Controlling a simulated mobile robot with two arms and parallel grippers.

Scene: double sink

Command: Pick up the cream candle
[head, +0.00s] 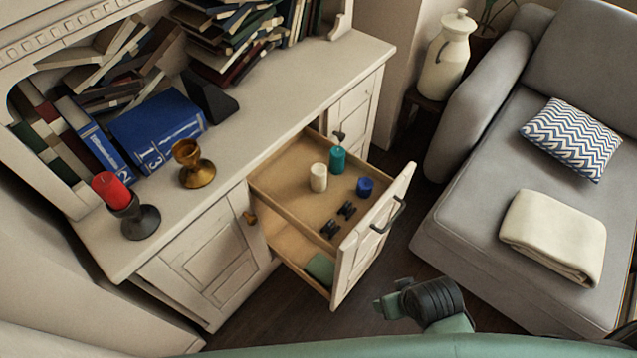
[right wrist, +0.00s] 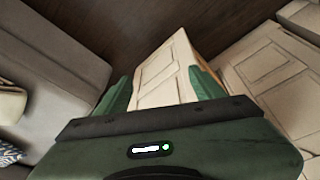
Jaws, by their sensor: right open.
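The cream candle (head: 318,178) stands upright in the open drawer (head: 278,180) of the white cabinet, in the head view. A teal candle (head: 337,160) stands just behind it to the right, and a short blue candle (head: 365,187) stands farther right. My right gripper (head: 386,306) is outside the drawer, to the right of its front panel and well apart from the cream candle. In the right wrist view, its green fingers (right wrist: 162,90) are spread and empty, with the white drawer front (right wrist: 165,72) beyond them. The candle is hidden there. My left gripper is not in view.
Small dark objects (head: 338,219) lie in the drawer near its front. The drawer front with its handle (head: 389,215) stands between my right gripper and the candle. A grey sofa (head: 480,200) is at the right. Dark floor (head: 395,240) is clear between.

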